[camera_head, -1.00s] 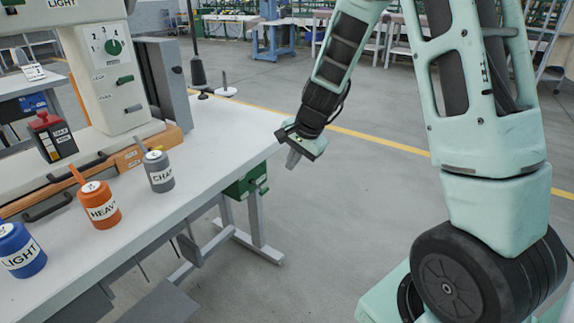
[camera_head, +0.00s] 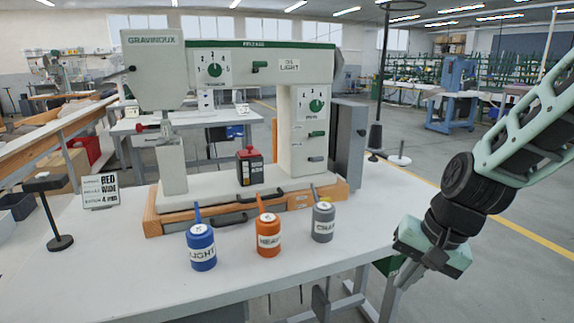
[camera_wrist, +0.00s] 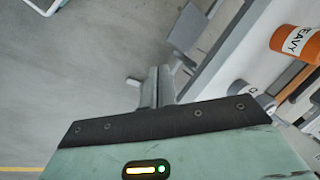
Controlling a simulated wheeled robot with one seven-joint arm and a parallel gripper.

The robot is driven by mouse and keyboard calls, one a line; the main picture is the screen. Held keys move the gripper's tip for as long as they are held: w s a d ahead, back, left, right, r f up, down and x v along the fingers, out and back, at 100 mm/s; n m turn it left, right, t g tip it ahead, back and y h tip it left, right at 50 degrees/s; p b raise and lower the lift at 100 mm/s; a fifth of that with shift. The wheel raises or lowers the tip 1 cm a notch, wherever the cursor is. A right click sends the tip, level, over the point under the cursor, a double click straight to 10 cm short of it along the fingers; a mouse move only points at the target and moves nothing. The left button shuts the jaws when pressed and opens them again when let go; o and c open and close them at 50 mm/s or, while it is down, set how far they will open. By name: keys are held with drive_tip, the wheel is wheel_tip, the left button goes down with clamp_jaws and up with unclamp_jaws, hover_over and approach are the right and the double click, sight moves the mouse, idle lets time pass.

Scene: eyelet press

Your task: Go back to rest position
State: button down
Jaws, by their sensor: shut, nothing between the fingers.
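My gripper (camera_head: 405,272) hangs at the right of the head view, beside the right end of the white table and apart from it. Its fingers are shut with nothing between them. The wrist view shows the closed fingers (camera_wrist: 157,88) pointing away over the grey floor near the table edge. My arm reaches in from the right of the head view.
The white table (camera_head: 110,275) bears the eyelet press (camera_head: 265,62). Blue (camera_head: 201,247), orange (camera_head: 268,235) and grey (camera_head: 323,222) canisters stand along its front. A small sign (camera_head: 100,191) stands at left.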

drive_tip(key=s+a+r+n+g+h, duration=0.1)
drive_tip(key=s+a+n, duration=0.25)
drive_tip(key=s, duration=0.25)
drive_tip(key=s+a+r+n+h+p, duration=0.1)
drive_tip(key=s+a+n, duration=0.1)
drive_tip(key=s+n, duration=0.4)
drive_tip(key=s+a+r+n+g+h, duration=0.1)
drive_tip(key=s+a+n, duration=0.15)
drive_tip(key=s, duration=0.45)
wheel_tip(320, 180, up, 14)
drive_tip(key=p, duration=1.3)
drive_tip(key=shift+d+p, duration=0.25)
drive_tip(key=shift+p, duration=0.1)
